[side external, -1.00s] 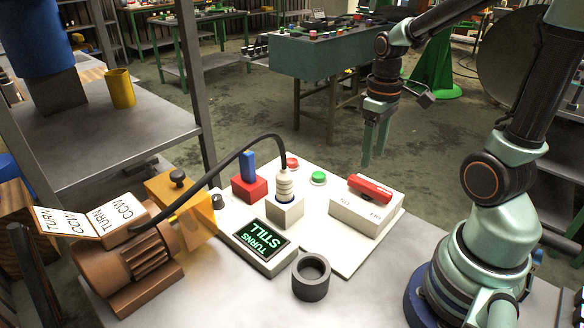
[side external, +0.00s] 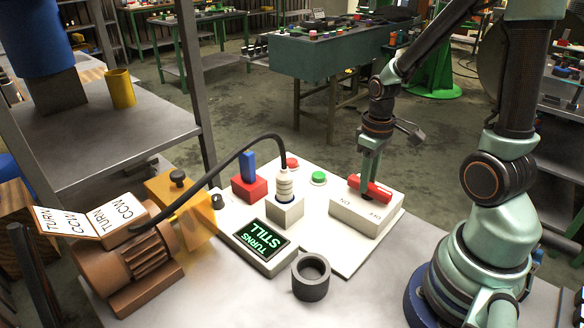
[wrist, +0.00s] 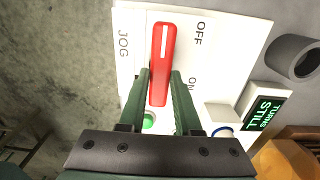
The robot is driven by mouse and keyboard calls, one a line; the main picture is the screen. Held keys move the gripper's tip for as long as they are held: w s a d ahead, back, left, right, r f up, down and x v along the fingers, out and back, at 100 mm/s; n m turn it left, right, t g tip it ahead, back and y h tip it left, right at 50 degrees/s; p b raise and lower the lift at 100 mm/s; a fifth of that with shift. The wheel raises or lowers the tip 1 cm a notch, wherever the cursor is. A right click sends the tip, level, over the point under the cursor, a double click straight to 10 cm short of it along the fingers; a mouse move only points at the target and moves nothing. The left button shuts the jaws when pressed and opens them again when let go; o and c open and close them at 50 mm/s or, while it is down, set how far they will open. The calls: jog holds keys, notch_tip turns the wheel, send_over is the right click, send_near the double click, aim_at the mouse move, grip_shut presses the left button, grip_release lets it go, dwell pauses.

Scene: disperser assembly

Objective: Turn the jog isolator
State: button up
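The jog isolator is a red bar handle (side external: 377,189) on a white box (side external: 365,214). In the wrist view the red handle (wrist: 162,60) runs up and down the picture, with OFF and ON printed to its right and JOG to its left. My gripper (side external: 370,178) is lowered over the handle from above. In the wrist view my gripper's green fingers (wrist: 161,75) stand on either side of the handle's near half. They look open, with a narrow gap on the right; contact on the left is unclear.
A display (side external: 263,241) reads TURNS STILL. Beside it are a grey ring (side external: 311,278), a cable plug (side external: 284,185), a red block with a blue lever (side external: 248,170), and red and green buttons (side external: 318,178). A brown motor (side external: 130,265) with TURN CCW cards stands at left.

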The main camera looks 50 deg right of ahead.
grip_shut()
jog(key=m, duration=0.3)
jog(key=shift+d+m, duration=0.1)
jog(key=shift+m, duration=0.3)
jog(key=m, duration=0.4)
jog(key=shift+d+m, duration=0.1)
jog(key=shift+m, duration=0.2)
jog(key=m, duration=0.4)
jog(key=shift+s+d, duration=0.1)
jog(key=shift+s, duration=0.05)
jog(key=shift+s+m, duration=0.15)
jog(key=shift+m, duration=2.65)
jog(key=o, duration=0.8)
grip_release()
